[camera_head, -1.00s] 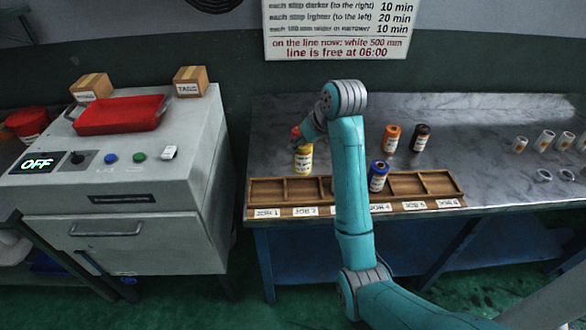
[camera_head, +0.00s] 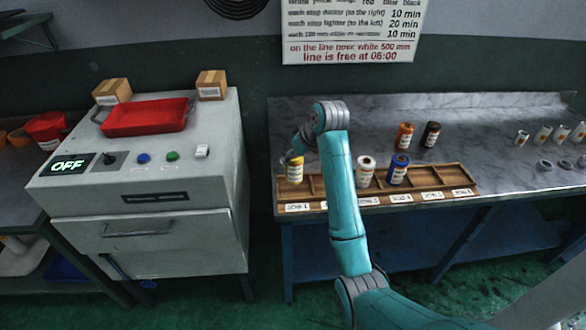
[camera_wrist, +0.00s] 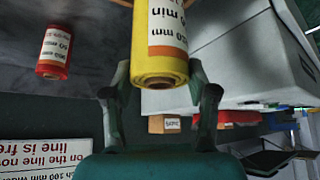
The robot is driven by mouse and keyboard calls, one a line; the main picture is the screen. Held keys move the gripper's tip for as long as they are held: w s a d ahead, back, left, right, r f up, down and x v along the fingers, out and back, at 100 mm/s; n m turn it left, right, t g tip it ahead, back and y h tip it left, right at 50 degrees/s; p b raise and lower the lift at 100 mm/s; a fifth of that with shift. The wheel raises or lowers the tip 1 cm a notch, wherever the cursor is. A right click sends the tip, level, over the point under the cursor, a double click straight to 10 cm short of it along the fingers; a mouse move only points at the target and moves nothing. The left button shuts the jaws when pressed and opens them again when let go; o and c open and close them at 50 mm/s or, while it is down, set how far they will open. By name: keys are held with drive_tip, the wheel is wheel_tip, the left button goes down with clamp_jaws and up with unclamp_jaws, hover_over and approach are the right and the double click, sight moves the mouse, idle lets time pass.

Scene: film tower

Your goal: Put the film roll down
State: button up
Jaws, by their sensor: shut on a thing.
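My gripper (camera_head: 293,158) is shut on the yellow film roll (camera_head: 294,172). In the wrist view the roll (camera_wrist: 160,48) stands between the two fingers (camera_wrist: 160,82), its white label showing. In the head view the roll is upright at the leftmost compartment of the wooden rack (camera_head: 432,190). I cannot tell whether its base touches the rack floor. The white roll (camera_head: 366,172) and the blue roll (camera_head: 398,169) stand in middle compartments. The rack's front has white job labels.
A red roll (camera_wrist: 53,52) shows in the wrist view. Small white rolls (camera_head: 542,134) stand at the right. The grey machine (camera_head: 150,212) with a red tray (camera_head: 147,117) is left of the bench.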

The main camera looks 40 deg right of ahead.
drive_tip(key=shift+f, duration=2.1)
drive_tip(key=shift+f, duration=0.1)
drive_tip(key=o, duration=1.3)
